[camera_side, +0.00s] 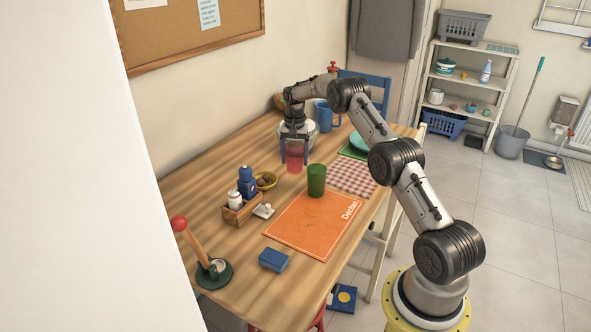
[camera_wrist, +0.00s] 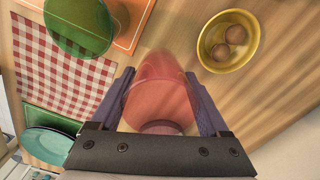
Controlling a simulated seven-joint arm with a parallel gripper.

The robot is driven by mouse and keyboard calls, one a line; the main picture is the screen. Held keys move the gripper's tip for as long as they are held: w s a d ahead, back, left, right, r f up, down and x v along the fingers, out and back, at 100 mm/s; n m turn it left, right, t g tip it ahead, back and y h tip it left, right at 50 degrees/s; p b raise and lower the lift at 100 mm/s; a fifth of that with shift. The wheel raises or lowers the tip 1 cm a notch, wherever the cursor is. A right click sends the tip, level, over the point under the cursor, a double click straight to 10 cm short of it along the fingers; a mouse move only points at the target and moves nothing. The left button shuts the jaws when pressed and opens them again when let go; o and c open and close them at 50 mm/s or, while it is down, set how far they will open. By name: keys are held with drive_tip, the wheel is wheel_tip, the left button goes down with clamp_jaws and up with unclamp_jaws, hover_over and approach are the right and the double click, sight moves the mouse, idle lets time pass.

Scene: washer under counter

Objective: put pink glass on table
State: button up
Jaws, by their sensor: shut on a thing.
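The pink glass (camera_side: 294,162) is a translucent tumbler at the middle of the wooden table (camera_side: 220,269), behind the green glass. My gripper (camera_side: 295,157) comes down over it from above, with one finger on each side, and is shut on it. In the wrist view the pink glass (camera_wrist: 160,95) fills the space between the two dark fingers of my gripper (camera_wrist: 160,105). The side view shows its base at or very close to the table top; I cannot tell whether it touches.
The green glass (camera_side: 316,180) stands in front on the orange mat (camera_side: 300,225). A yellow bowl (camera_wrist: 246,62) with brown eggs is to the left. A checkered mat (camera_side: 352,177), a blue mug (camera_side: 323,116) and a condiment caddy (camera_side: 238,210) are also near. Bare wood lies around the pink glass.

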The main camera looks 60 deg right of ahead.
sight(295, 169)
drive_tip(key=shift+f, duration=2.3)
drive_tip(key=o, duration=1.4)
drive_tip(key=shift+f, duration=0.2)
